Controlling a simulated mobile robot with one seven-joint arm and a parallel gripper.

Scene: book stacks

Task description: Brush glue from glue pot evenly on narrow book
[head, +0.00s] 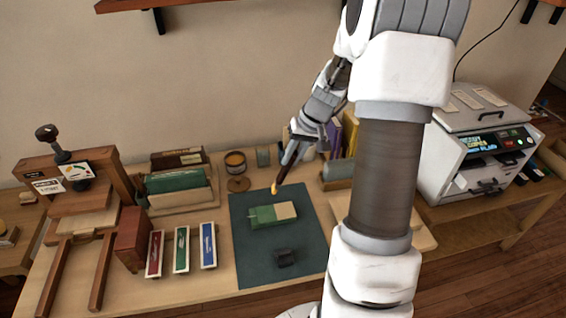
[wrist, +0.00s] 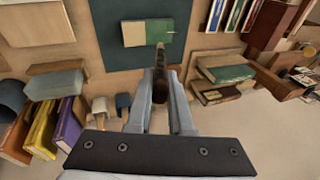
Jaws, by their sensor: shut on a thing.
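The narrow book (head: 264,217) lies flat on a dark green mat (head: 245,262). It is green with a cream section on the right in the head view; it also shows at the top of the wrist view (wrist: 135,33). My gripper (head: 290,155) is shut on a brush (wrist: 160,75) with a dark handle. The brush's yellowish tip (head: 274,189) is above the mat's far edge, just behind the book, and looks apart from it. The glue pot (head: 235,163) stands behind the mat, to the left of my gripper, with an amber band on its side.
Red, green and blue narrow strips (head: 181,249) lie left of the mat. A small dark block (head: 285,257) sits on the mat's front part. A wooden press (head: 72,190) stands at the left, a book rack (head: 180,190) behind the strips, and a white machine (head: 476,150) at the right.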

